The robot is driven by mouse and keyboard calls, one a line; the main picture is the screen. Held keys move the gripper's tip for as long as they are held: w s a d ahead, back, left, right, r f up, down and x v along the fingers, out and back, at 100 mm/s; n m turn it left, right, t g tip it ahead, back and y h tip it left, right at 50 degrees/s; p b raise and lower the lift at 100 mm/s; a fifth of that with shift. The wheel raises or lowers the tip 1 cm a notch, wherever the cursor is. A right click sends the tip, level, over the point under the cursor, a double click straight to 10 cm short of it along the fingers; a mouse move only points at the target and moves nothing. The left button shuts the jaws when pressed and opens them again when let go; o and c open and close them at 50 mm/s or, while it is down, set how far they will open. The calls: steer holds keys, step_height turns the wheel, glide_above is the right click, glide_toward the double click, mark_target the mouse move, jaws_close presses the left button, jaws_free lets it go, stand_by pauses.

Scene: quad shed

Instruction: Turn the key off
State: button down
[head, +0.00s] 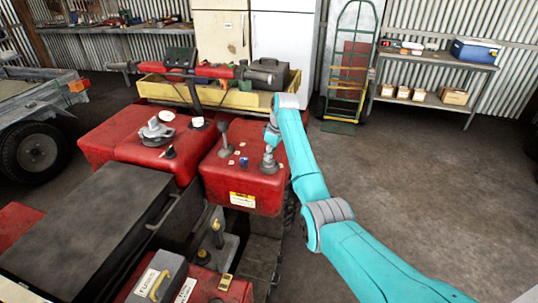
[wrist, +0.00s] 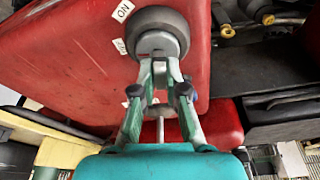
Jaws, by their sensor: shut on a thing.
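My gripper (wrist: 160,68) is shut, its two fingertips together at the round dark grey key switch (wrist: 160,22) on the red console. The key itself is mostly hidden between the fingertips. A white ON label (wrist: 122,11) is beside the switch, and a second small label (wrist: 119,46) is partly cut off from reading. In the head view my gripper (head: 269,146) points down onto the right part of the red console (head: 225,185), over the grey switch (head: 268,164). The key's exact turn angle cannot be told.
A grey lever (head: 225,140) and a small blue knob (head: 244,162) stand left of my gripper on the console. A yellow rack (head: 215,97) with tools lies behind. A hand truck (head: 350,65) and shelf are farther back. Floor to the right is clear.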

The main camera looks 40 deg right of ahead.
steer(key=shift+w+a, duration=0.1)
steer(key=shift+a, duration=0.05)
steer(key=shift+n+y, duration=0.4)
steer(key=shift+n, duration=1.2)
steer(key=c, duration=1.2)
jaws_free()
steer(key=shift+c, duration=0.2)
steer(key=shift+r, duration=4)
